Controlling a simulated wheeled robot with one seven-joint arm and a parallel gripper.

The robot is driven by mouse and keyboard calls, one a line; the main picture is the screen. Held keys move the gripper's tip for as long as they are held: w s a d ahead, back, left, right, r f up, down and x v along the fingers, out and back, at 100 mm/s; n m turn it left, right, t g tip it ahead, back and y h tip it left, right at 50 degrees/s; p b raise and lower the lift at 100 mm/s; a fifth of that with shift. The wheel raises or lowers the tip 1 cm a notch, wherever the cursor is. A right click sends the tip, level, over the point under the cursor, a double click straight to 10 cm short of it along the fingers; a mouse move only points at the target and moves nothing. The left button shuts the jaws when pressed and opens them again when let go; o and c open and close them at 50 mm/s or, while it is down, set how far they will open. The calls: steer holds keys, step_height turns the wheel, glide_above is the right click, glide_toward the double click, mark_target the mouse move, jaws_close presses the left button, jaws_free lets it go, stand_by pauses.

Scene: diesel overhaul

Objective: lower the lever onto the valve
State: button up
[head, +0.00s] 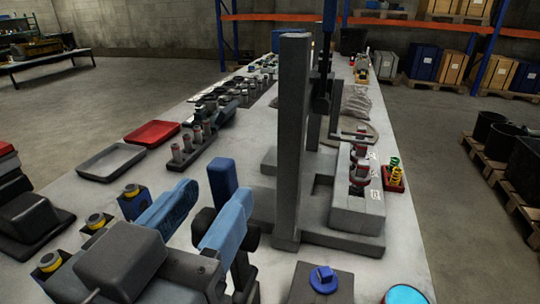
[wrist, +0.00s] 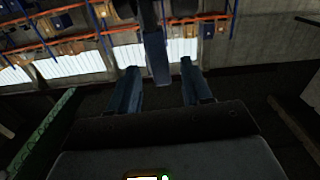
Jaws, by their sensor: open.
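My gripper (head: 212,202) is open, its two blue fingers spread, at the left of the grey post (head: 292,140). A blue bar (head: 222,180), which looks like the lever's grip, stands between and just beyond the fingertips. In the wrist view, the blue bar (wrist: 157,58) lies between the open fingers (wrist: 160,68), with gaps on both sides. How it joins the post is hidden. A dark upright shaft (head: 322,80) with a blue top shows behind the post. The valve (head: 359,170), dark and red, stands on the grey block (head: 355,210) right of the post.
A red holder with a yellow-green spring (head: 394,173) stands right of the block. A grey tray (head: 110,163) and a red tray (head: 152,132) lie at left. A dark block with a blue knob (head: 323,280) is near the front. Other parts crowd the bench.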

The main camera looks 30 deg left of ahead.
steer(key=p+x, duration=0.1)
steer(key=x, duration=0.4)
steer(key=shift+w+a, duration=0.1)
steer(key=shift+w, duration=0.2)
steer(key=shift+c, duration=0.2)
jaws_close()
